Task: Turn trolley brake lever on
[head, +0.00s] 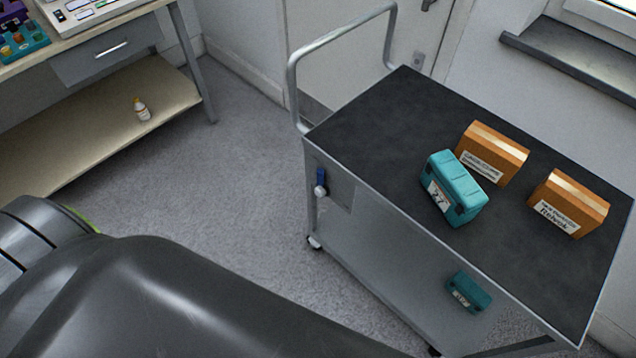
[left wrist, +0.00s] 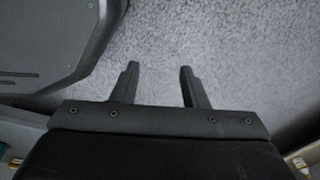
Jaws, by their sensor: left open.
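The trolley (head: 370,120) stands right of centre in the head view, with a black top and a grey metal frame. Its brake lever (head: 321,180), blue with a white round end, sits on the side panel near the left corner, below the top. My left gripper (left wrist: 158,78) shows in the left wrist view with its two fingers apart and nothing between them, over grey floor. The trolley and lever do not show in that view. In the head view a large dark arm link of mine fills the lower left, and neither gripper shows there.
On the trolley top are a teal case (head: 455,188) and two orange boxes (head: 492,152) (head: 570,203). A smaller teal case (head: 468,292) is lower on the trolley. A workbench (head: 125,95) with a small bottle (head: 141,109) on its shelf stands left. Floor (head: 235,170) between is clear.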

